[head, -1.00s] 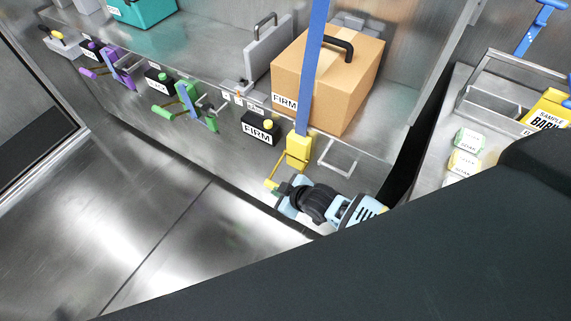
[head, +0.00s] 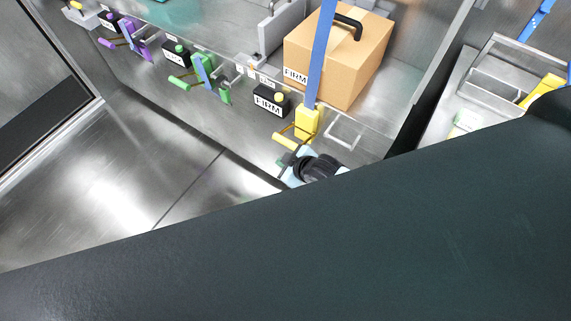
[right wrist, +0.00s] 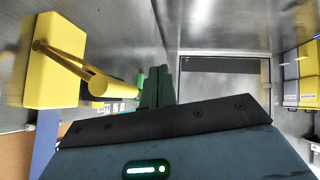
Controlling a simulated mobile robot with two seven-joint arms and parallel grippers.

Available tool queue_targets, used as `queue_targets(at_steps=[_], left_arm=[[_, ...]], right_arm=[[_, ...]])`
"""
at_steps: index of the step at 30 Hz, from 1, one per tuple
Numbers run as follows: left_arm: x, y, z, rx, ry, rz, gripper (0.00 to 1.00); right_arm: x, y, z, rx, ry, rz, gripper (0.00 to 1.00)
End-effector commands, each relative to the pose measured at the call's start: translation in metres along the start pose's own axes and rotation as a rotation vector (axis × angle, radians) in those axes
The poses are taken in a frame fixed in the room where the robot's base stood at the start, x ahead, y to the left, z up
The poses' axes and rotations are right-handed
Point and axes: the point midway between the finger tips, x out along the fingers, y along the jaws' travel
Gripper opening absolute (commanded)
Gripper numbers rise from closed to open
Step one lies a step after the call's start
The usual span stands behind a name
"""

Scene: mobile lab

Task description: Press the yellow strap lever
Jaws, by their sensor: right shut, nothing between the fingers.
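The yellow strap buckle (head: 307,122) sits at the lower end of a blue strap (head: 322,60) on the front of the steel shelf. Its yellow lever (head: 284,142) sticks out to the lower left. My right gripper (head: 285,168) is just below the lever, shut and empty. In the right wrist view the buckle (right wrist: 55,60) is at the upper left, and the lever (right wrist: 85,70) reaches toward my shut fingers (right wrist: 158,88). I cannot tell whether they touch. My left gripper is not in view.
A cardboard box (head: 345,65) stands behind the strap. A black FIRM button box (head: 271,98) is left of the buckle. Green (head: 205,80) and purple (head: 130,38) strap levers are further left. A metal loop (head: 343,134) is right of the buckle.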

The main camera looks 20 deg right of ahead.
Motion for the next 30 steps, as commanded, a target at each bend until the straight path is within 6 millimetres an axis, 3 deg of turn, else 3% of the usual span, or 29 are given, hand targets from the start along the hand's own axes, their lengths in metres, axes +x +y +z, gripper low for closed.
queue_targets(at_steps=[6,13,19,30], left_arm=[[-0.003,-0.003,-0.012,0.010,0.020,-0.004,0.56],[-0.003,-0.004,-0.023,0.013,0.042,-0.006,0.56],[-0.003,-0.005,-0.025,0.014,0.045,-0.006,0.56],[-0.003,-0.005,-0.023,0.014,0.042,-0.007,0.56]], right_arm=[[-0.040,-0.011,0.004,-0.001,-0.003,-0.001,0.00],[-0.069,-0.019,0.005,0.000,-0.002,0.000,0.00],[-0.079,-0.022,0.005,0.001,-0.003,-0.001,0.00],[-0.079,-0.022,0.005,0.001,-0.003,-0.001,0.00]])
